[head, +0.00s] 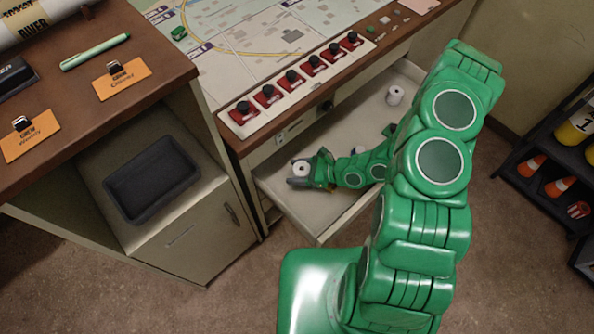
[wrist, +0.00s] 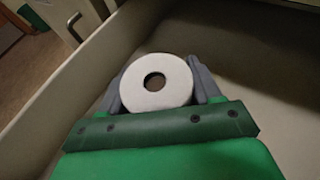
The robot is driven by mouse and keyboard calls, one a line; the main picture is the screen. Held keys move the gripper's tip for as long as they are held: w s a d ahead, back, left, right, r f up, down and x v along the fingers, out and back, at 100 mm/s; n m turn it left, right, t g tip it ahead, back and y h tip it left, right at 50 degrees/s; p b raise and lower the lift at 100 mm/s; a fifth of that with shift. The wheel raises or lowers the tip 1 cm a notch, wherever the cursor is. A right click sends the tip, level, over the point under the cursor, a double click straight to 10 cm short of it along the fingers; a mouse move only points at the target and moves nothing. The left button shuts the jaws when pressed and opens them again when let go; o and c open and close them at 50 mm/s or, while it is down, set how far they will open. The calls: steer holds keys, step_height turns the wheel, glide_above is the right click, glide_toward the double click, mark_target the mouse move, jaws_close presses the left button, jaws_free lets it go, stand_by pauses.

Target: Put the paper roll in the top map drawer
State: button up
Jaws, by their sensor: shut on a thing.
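An open drawer (head: 321,221) pulls out from under the map console. My gripper (head: 301,176) is inside its outline, at the left end, shut on a white paper roll (head: 301,168). In the wrist view the paper roll (wrist: 157,83) sits upright between the two grey fingers of my gripper (wrist: 157,90), its hole facing up. The drawer (wrist: 262,50) shows around it, with its walls close at the left and far side. I cannot tell whether the roll touches the drawer floor. A second white roll (head: 395,95) stands in the drawer's far right part.
A row of red-based black knobs (head: 292,77) runs along the console edge above the drawer. A cabinet with a dark tray (head: 152,180) stands at left. A dark shelf with small cones (head: 530,166) is at right.

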steer(key=shift+f, duration=0.6)
steer(key=o, duration=1.1)
steer(key=shift+r, duration=0.1)
steer(key=shift+r, duration=0.4)
steer(key=shift+d+r, duration=0.25)
steer(key=shift+d, duration=0.05)
steer(key=shift+v, duration=5.65)
